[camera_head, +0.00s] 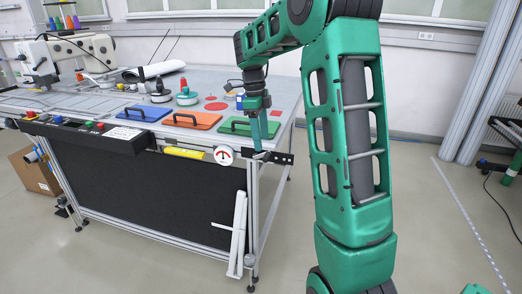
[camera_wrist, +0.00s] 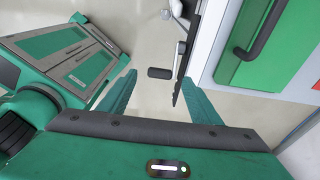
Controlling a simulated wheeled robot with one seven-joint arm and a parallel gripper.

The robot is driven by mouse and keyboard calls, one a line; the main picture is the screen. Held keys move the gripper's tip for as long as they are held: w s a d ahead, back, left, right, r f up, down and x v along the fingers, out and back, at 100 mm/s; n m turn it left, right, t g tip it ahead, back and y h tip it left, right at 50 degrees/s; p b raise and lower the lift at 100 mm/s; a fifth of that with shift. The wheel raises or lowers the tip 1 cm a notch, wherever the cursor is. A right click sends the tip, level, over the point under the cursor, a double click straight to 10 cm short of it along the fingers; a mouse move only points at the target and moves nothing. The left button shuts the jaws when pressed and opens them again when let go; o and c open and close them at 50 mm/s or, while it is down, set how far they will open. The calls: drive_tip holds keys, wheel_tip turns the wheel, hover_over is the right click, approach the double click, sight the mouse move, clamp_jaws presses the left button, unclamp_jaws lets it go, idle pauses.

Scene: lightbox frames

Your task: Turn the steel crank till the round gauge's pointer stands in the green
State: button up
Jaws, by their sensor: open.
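The round gauge (camera_head: 223,155) is a white disc with red on its face, on the table's front edge near its right corner. It is too small to read where the pointer stands. My gripper (camera_head: 258,149) points down at that corner, just right of the gauge. In the wrist view my gripper (camera_wrist: 159,77) is open, its two green fingers apart. A dark rounded grip (camera_wrist: 158,73), apparently the crank's handle, shows between the fingertips; I cannot tell if it is beyond them. A light metal part (camera_wrist: 182,47) beside it may be the crank arm. The crank is not clear in the head view.
A dark plate (camera_head: 281,158) juts right from the table corner. Blue (camera_head: 145,113), orange (camera_head: 192,120) and green (camera_head: 240,127) handled panels lie on the tabletop (camera_head: 88,98). The floor on the right is mostly clear.

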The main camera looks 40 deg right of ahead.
drive_tip(key=shift+w+a+r, duration=0.1)
drive_tip(key=shift+w+r, duration=0.05)
drive_tip(key=shift+r, duration=1.2)
